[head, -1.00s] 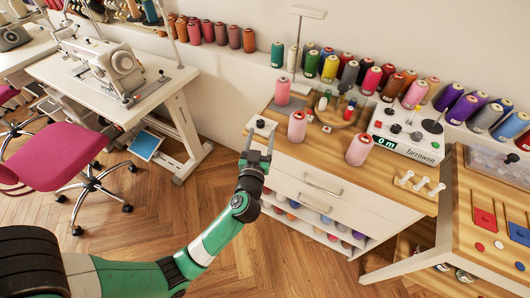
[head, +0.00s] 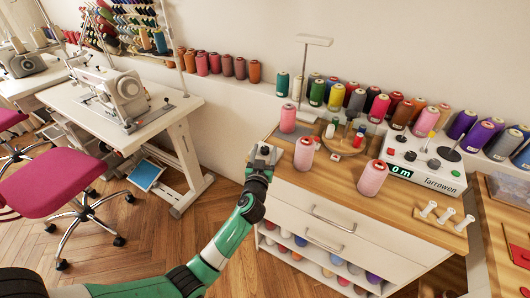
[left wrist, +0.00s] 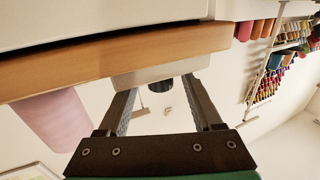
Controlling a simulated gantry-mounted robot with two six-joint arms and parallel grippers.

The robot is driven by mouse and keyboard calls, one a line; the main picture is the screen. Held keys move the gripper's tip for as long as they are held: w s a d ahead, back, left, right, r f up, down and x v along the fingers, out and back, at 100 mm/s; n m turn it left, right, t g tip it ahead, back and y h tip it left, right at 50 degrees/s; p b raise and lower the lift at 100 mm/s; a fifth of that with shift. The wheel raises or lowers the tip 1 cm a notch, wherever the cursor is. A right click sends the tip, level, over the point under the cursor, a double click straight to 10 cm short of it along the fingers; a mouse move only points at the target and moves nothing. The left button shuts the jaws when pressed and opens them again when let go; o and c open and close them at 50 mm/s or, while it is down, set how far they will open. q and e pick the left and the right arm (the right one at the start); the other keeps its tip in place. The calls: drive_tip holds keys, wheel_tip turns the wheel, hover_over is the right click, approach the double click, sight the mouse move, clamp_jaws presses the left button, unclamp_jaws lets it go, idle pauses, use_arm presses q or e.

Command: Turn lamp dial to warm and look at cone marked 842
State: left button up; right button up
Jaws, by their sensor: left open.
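Three pink thread cones stand on the wooden cabinet top: one at the back (head: 288,118), one at the left front (head: 303,154) and one further right (head: 372,178). I cannot read a number on any of them. A white lamp (head: 313,40) rises on a post behind them. A dark dial (head: 264,149) on a small pale block sits at the cabinet's left edge. My left gripper (head: 263,162) is open, its fingertips at the dial block. In the left wrist view the dial (left wrist: 161,72) shows between the open fingers (left wrist: 162,85); contact cannot be told. My right gripper is out of view.
A white device reading "0 m" (head: 424,172) stands right of the cones. White pegs (head: 448,216) lie near the right edge. Coloured spools line the wall. A sewing table (head: 165,115) and pink chair (head: 50,180) are left.

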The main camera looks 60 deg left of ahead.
use_arm(q)
drive_tip(key=shift+w+a, duration=0.3)
drive_tip(key=shift+a, duration=0.2)
clamp_jaws()
